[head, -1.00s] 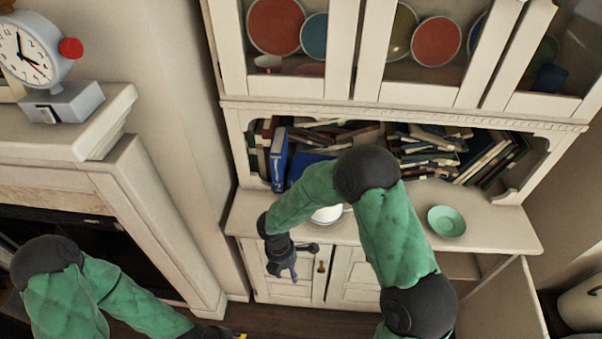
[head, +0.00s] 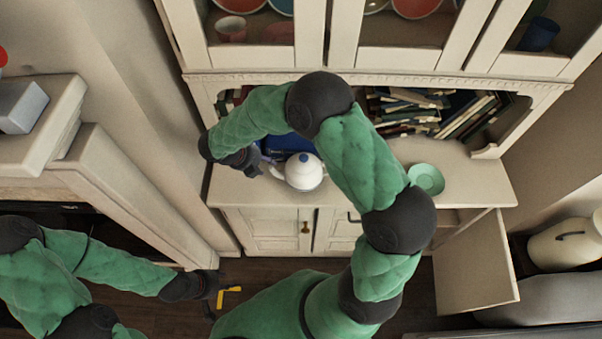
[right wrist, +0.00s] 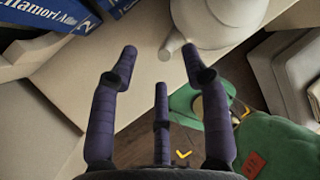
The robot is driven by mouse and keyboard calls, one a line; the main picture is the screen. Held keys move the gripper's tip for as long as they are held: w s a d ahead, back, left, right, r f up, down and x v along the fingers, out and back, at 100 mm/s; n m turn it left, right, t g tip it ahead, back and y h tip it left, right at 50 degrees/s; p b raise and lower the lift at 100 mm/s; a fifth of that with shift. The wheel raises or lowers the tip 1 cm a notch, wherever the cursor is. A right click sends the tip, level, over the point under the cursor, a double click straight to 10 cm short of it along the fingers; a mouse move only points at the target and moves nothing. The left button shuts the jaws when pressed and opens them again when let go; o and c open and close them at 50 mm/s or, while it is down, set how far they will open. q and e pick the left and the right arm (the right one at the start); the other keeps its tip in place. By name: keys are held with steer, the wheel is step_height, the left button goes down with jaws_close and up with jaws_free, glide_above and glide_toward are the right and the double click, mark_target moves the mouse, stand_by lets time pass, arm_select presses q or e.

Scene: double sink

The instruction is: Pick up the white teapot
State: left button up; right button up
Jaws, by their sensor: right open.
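The white teapot (head: 303,173) with a blue-topped lid stands upright on the cabinet counter in the head view. In the right wrist view the teapot (right wrist: 217,22) is at the top, partly cut off, its spout pointing toward my gripper. My right gripper (head: 262,161) is open and empty at the teapot's left side. In the right wrist view its fingers (right wrist: 158,58) are spread, with the spout tip just beyond and between the fingertips; no contact is visible. My left gripper (head: 214,292) is low over the floor, its fingers apart and empty.
A green bowl (head: 427,179) sits on the counter to the right. Blue books (head: 288,143) lie behind the teapot. Shelves with books and glazed doors rise above the counter. A lower cabinet door (head: 478,268) stands open at the right.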

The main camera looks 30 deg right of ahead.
mark_target(269, 166)
steer(key=x, duration=0.1)
steer(key=b+x, duration=0.1)
steer(key=x, duration=0.3)
steer(key=shift+s+f, duration=0.15)
steer(key=shift+s, duration=0.15)
jaws_close()
